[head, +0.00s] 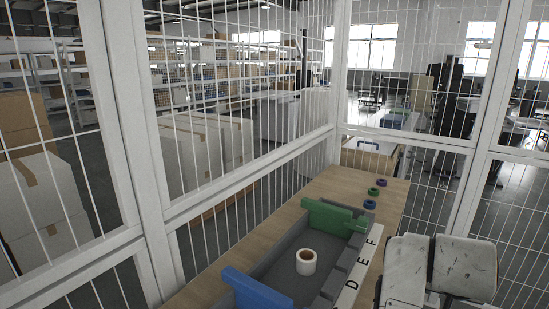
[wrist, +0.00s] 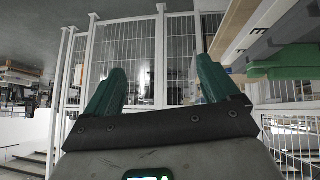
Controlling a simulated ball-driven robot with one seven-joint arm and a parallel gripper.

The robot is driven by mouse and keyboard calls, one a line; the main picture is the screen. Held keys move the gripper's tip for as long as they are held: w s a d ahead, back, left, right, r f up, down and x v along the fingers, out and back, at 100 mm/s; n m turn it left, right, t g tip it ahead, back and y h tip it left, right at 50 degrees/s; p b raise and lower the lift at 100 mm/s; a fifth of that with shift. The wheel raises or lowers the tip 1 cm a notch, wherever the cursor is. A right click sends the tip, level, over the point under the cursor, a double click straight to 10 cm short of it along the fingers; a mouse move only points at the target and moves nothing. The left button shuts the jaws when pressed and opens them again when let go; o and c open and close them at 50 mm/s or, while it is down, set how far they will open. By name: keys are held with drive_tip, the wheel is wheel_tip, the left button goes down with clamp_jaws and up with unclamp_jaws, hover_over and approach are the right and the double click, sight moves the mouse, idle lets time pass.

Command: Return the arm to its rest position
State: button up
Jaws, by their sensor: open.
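My gripper (wrist: 162,66) shows in the wrist view with two dark green fingers spread wide apart. Nothing is between them; white mesh fencing stands behind the gap. In the head view I cannot make out the gripper. A wooden table (head: 388,192) holds a long grey tray (head: 270,272). A white tape roll (head: 306,262) with a brown core sits in the tray. A green block (head: 335,217) and a blue block (head: 254,290) lie across it. A green piece also shows at the right of the wrist view (wrist: 285,65), apart from the fingers.
White mesh fencing (head: 250,172) with thick posts closes in the table's left and far sides. Three small rings (head: 373,191) lie at the table's far end. A white strip with letters (head: 355,275) runs along the tray. Boxes (head: 50,205) stand beyond the fence.

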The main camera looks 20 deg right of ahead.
drive_tip(key=s+a+f+n+y, duration=0.2)
drive_tip(key=s+a+f, duration=0.3)
drive_tip(key=f, duration=0.3)
drive_tip(key=s+a+f+n+g+y, duration=0.1)
drive_tip(key=s+a+f+n+y, duration=0.1)
drive_tip(key=s+a+f+n, duration=0.3)
drive_tip(key=s+a+f+n+g+y, duration=0.1)
drive_tip(key=s+a+f+n+y, duration=0.1)
drive_tip(key=s+a+f, duration=0.4)
drive_tip(key=a+f+n, duration=0.1)
drive_tip(key=a+f, duration=0.3)
drive_tip(key=f, duration=0.2)
drive_tip(key=shift+s+n+y, duration=0.2)
drive_tip(key=shift+n+y, duration=0.1)
drive_tip(key=shift+y, duration=0.1)
